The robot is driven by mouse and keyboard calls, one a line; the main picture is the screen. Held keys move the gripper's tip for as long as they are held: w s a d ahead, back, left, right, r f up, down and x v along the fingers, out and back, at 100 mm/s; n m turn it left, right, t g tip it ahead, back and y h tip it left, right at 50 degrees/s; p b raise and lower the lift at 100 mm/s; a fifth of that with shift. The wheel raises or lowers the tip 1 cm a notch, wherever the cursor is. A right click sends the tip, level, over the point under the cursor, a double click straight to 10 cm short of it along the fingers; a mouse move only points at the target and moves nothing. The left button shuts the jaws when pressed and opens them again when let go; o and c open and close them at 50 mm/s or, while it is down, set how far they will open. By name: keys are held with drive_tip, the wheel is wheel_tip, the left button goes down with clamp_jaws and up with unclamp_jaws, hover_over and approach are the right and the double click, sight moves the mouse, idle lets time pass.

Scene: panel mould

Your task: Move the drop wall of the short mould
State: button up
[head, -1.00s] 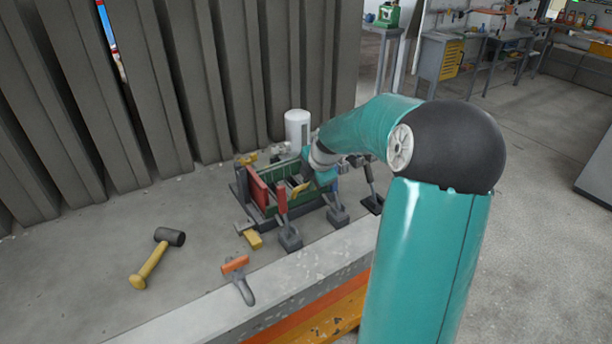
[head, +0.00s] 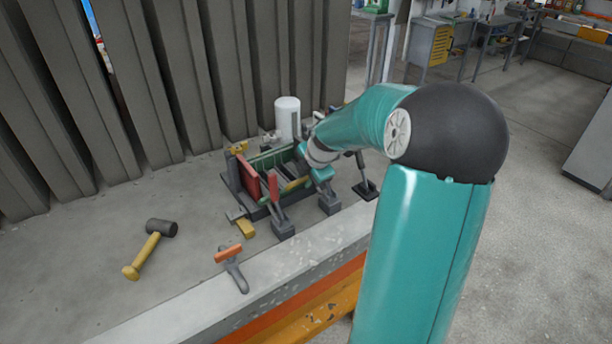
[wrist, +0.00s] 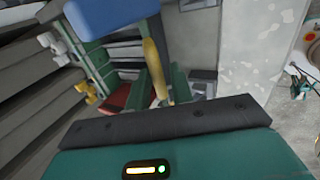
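The mould stands on the grey bench in the head view, with a dark base (head: 232,181), green walls (head: 272,160) and red plates (head: 249,176). A yellow bar (head: 294,184) lies at its near side; a yellow handle shows in the wrist view (wrist: 153,68). I cannot tell which wall is the drop wall. My gripper (head: 322,173) is at the mould's right end, pointing down and partly hidden by my arm. Its teal housing fills the bottom of the wrist view. A blue piece (wrist: 108,14) crosses the top of the wrist view.
Grey struts with feet (head: 283,228) stand along the mould's near side. A white cylinder (head: 287,118) is behind it. A mallet (head: 150,249), an orange-handled tool (head: 232,266) and a yellow block (head: 245,228) lie at left and front. Ribbed panels (head: 160,80) close the back.

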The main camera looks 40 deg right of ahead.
drive_tip(key=o, duration=0.4)
drive_tip(key=shift+s+d+f, duration=0.1)
drive_tip(key=shift+s+f, duration=0.3)
drive_tip(key=shift+s, duration=0.25)
drive_tip(key=shift+c, duration=0.2)
drive_tip(key=shift+w, duration=0.2)
drive_tip(key=shift+w+r, duration=0.15)
drive_tip(key=v, duration=1.3)
drive_tip(key=shift+r, duration=0.4)
